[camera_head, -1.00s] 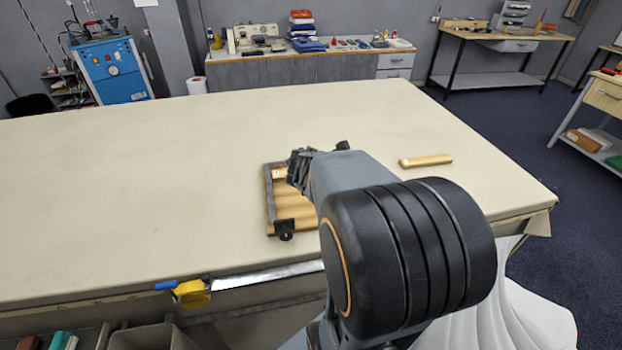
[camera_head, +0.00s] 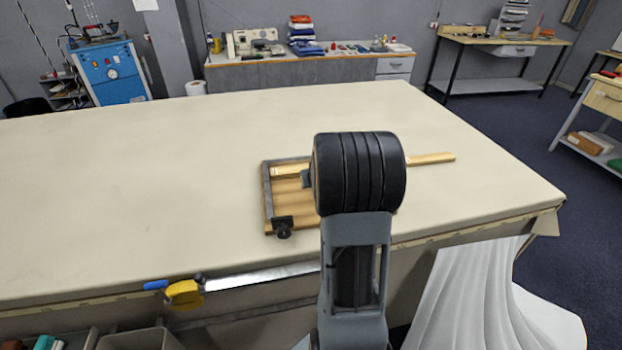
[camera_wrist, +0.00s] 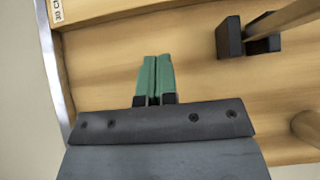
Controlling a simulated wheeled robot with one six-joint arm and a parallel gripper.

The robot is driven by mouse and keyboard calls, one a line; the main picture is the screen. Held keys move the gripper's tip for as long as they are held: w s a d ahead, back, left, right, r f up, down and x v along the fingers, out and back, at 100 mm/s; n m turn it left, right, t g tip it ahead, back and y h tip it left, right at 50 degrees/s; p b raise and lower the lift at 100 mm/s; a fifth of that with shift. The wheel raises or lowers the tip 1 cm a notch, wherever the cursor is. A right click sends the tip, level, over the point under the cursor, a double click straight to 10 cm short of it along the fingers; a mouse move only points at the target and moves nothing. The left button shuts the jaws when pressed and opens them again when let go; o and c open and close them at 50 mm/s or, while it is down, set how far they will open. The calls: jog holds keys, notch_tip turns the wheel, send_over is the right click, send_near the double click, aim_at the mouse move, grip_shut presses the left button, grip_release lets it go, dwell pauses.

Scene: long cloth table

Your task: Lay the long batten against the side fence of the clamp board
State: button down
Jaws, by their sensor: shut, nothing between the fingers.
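The clamp board (camera_head: 288,208) lies on the table, with a grey fence (camera_head: 266,195) along its left edge and a black clamp (camera_head: 283,226) at its near left corner. A pale wooden strip (camera_head: 290,170) lies along the board's far side, its right end hidden behind my arm. Another wooden batten (camera_head: 432,158) lies on the table right of my arm, its left end hidden. I cannot tell which is the long batten. In the wrist view, my gripper (camera_wrist: 156,66) is shut and empty, its green fingers over the board's wood.
In the wrist view, dark blocks (camera_wrist: 230,37) and a wooden bar (camera_wrist: 285,20) stand at upper right. A yellow and blue tool (camera_head: 184,293) sits at the table's front edge. The table's left half is clear.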

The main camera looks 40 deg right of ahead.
jog(key=shift+w+d+f+p, duration=0.25)
jog(key=shift+w+d+p, duration=0.15)
jog(key=shift+w, duration=0.4)
jog(key=shift+w+d+f+p, duration=0.25)
jog(key=shift+w+d, duration=0.2)
jog(key=shift+w, duration=0.4)
jog(key=shift+w+d+f+p, duration=0.2)
jog(key=shift+w+d+p, duration=0.2)
jog(key=shift+w, duration=0.4)
